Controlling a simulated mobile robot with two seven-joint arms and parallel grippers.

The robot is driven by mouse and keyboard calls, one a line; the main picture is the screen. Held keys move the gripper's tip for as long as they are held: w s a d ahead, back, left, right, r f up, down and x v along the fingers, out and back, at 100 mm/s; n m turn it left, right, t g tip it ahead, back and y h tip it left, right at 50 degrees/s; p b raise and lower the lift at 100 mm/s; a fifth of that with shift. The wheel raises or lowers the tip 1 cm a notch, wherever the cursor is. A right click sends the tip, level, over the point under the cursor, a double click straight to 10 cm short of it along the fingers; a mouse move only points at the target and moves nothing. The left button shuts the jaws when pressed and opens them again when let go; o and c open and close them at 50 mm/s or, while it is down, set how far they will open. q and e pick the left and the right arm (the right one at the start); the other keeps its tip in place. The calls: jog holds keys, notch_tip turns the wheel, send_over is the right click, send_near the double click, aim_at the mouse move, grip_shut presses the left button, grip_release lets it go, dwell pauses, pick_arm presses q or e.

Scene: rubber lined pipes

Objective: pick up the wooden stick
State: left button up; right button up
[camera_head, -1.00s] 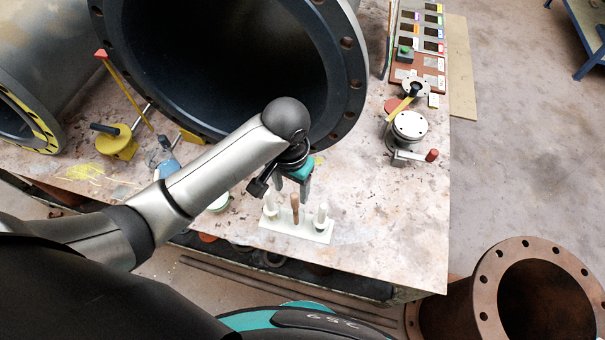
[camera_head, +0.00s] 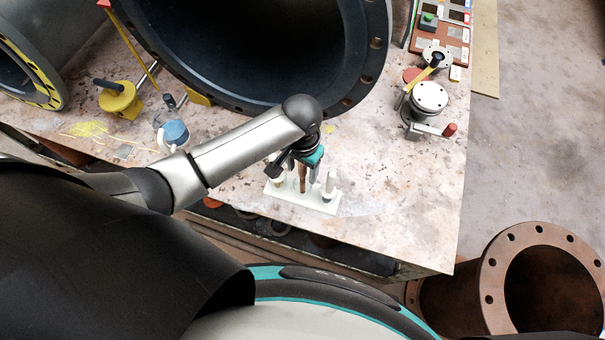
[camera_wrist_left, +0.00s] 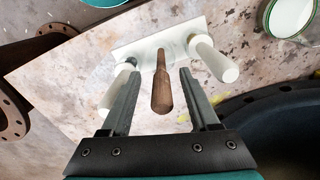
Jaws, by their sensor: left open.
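The wooden stick (camera_wrist_left: 161,88) is brown and stands in the middle of a white holder (camera_wrist_left: 168,41), between two white pegs. In the head view the stick (camera_head: 302,181) shows partly under my left gripper (camera_head: 301,176), and the holder (camera_head: 315,202) lies near the table's front edge. My left gripper is open, pointing down over the holder. In the left wrist view its two fingers (camera_wrist_left: 157,97) lie on either side of the stick, with a visible gap on each side. My right gripper is not in view.
White pegs (camera_wrist_left: 216,60) stand close to the fingers on both sides. A large dark flanged pipe (camera_head: 384,60) lies behind my left arm. A valve-like metal fitting (camera_head: 430,97) with a red-tipped handle stands to the right. The table (camera_head: 400,200) right of the holder is clear.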

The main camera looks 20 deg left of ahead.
aim_at(303, 178)
pick_arm(q)
jog(key=f, duration=0.1)
jog(key=f+b, duration=0.1)
jog(key=f, duration=0.2)
jog(key=shift+w, duration=0.25)
jog(key=shift+c, duration=0.3)
grip_shut()
